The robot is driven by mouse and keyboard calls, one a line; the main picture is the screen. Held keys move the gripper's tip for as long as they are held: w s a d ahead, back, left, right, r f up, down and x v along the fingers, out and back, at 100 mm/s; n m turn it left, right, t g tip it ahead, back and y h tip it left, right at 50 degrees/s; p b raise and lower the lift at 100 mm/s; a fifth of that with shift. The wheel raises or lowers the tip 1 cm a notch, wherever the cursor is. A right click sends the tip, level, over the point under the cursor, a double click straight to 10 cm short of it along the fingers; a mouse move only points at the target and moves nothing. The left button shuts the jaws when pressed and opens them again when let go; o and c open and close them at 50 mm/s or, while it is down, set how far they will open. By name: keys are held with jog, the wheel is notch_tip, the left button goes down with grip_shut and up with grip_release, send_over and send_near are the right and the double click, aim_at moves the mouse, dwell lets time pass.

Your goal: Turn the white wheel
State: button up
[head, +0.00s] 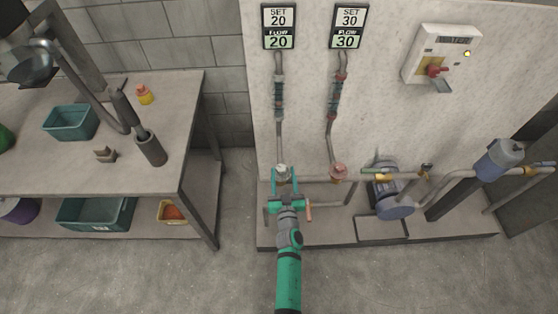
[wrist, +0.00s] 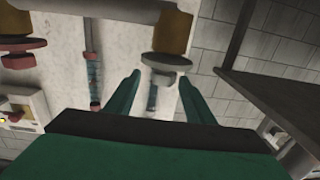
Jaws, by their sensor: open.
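The white wheel (head: 282,169) sits on the pipe below the left display, at the foot of the left flow tube. My gripper (head: 284,178) is open and reaches up to it from the front. In the wrist view the pale wheel (wrist: 166,62) shows just ahead of my open fingertips (wrist: 160,80), roughly centred between them. I cannot tell whether either finger touches it.
A blue pump (head: 391,192) and piping stand further right. A workbench (head: 185,120) stands left, with open floor between.

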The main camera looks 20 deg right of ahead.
jog(key=x, duration=0.7)
jog(key=shift+a, duration=0.35)
jog(key=shift+w, duration=0.1)
jog(key=shift+d, duration=0.1)
jog(key=c, duration=0.9)
jog(key=shift+w+a+y, duration=0.1)
jog(key=shift+a+y, duration=0.15)
jog(key=shift+y, duration=0.05)
jog(key=shift+c, duration=0.8)
